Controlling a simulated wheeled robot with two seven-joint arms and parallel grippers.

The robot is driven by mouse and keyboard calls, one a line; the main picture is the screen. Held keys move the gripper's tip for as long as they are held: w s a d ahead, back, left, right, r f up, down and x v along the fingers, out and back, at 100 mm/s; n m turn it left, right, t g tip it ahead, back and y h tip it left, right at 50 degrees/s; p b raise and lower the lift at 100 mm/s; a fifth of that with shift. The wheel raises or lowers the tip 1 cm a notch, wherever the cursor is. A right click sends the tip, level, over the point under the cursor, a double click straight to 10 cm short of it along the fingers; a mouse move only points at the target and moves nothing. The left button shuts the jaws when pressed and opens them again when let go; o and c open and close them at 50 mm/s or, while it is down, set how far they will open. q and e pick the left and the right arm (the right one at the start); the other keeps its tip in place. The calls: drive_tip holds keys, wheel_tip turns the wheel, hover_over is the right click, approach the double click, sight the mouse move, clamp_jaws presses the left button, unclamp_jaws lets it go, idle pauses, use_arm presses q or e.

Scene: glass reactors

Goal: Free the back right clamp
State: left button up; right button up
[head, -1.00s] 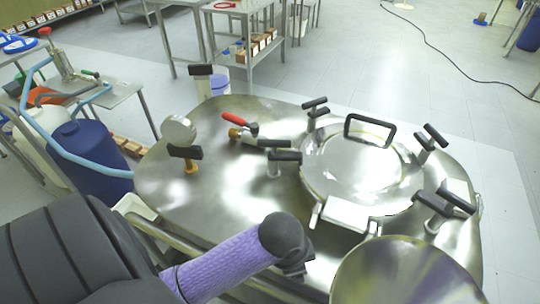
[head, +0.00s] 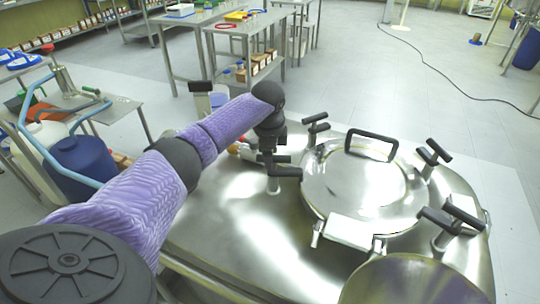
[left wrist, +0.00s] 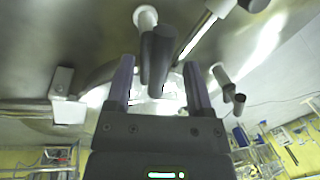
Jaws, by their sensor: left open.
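The round steel hatch (head: 365,190) has T-handled clamps around its edge. In the head view, one clamp (head: 433,152) stands at its far right, one (head: 315,127) at its far left, one (head: 450,222) at its near right and one (head: 284,171) at its near left. My left gripper (head: 269,152) points down at the near-left clamp, partly hidden by its own wrist. In the left wrist view its open fingers (left wrist: 159,88) stand on both sides of a black clamp handle (left wrist: 157,62), with gaps; contact is not clear. My right gripper is out of view.
A grip handle (head: 372,143) arches over the hatch's far side. A valve (head: 242,152) stands left of my gripper, partly hidden. A rounded metal part (head: 410,280) fills the near right.

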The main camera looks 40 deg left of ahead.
use_arm(q)
drive_tip(key=f, duration=0.3)
drive_tip(key=shift+w+a+b, duration=0.15)
drive_tip(key=shift+w+b, duration=0.05)
drive_tip(key=shift+b, duration=0.15)
drive_tip(key=shift+r, duration=0.1)
clamp_jaws()
idle(0.9)
